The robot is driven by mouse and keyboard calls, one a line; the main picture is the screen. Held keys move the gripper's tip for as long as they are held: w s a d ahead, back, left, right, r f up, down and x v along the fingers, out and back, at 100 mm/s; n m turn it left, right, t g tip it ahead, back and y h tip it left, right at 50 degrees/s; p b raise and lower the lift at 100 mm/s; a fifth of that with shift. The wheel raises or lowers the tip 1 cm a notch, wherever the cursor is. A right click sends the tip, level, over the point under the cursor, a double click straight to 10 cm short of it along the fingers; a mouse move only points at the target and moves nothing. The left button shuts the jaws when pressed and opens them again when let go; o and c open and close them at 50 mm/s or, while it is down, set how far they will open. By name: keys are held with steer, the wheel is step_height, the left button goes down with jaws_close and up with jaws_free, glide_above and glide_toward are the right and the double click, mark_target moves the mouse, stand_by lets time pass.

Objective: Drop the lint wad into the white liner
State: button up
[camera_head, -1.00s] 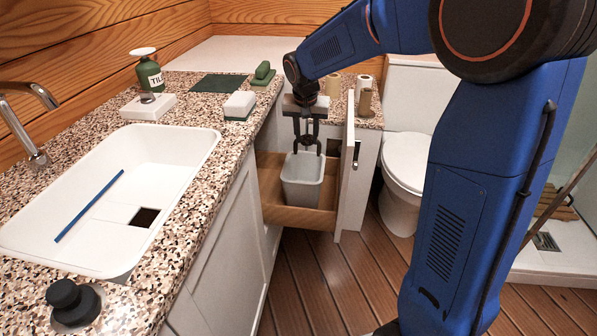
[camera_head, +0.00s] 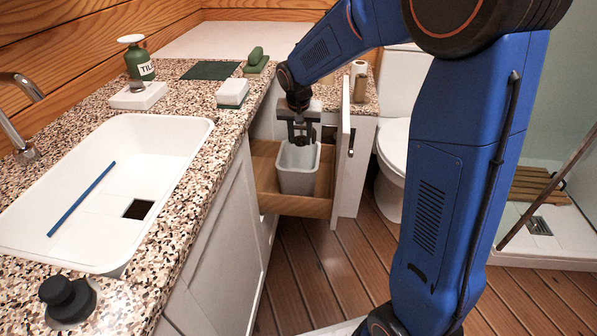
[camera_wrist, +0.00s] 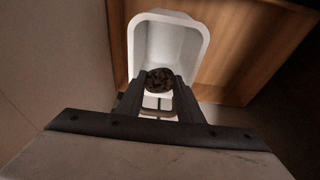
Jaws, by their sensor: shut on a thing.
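My gripper (camera_wrist: 160,84) is shut on the lint wad (camera_wrist: 160,80), a dark brown, rough ball between the fingertips in the wrist view. The white liner (camera_wrist: 197,28) is an open-topped bin with rounded corners. It also shows in the head view (camera_head: 298,178), standing upright in the pulled-out wooden drawer. My gripper (camera_head: 300,138) points down over the liner's mouth in the head view, and the wad there is small and dark between the fingers. In the wrist view the wad lies in front of the liner's opening. The liner's floor is mostly hidden.
The wooden drawer (camera_head: 300,205) stands out from the cabinet, with its white front (camera_head: 344,175) upright on the right. The speckled counter and sink (camera_head: 105,185) lie to the left. The toilet (camera_head: 393,150) is close on the right. The plank floor in front is clear.

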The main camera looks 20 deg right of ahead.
steer(key=o, duration=1.1)
steer(key=shift+c, duration=0.2)
steer(key=v, duration=1.7)
steer(key=shift+r, duration=0.2)
steer(key=shift+s, duration=0.15)
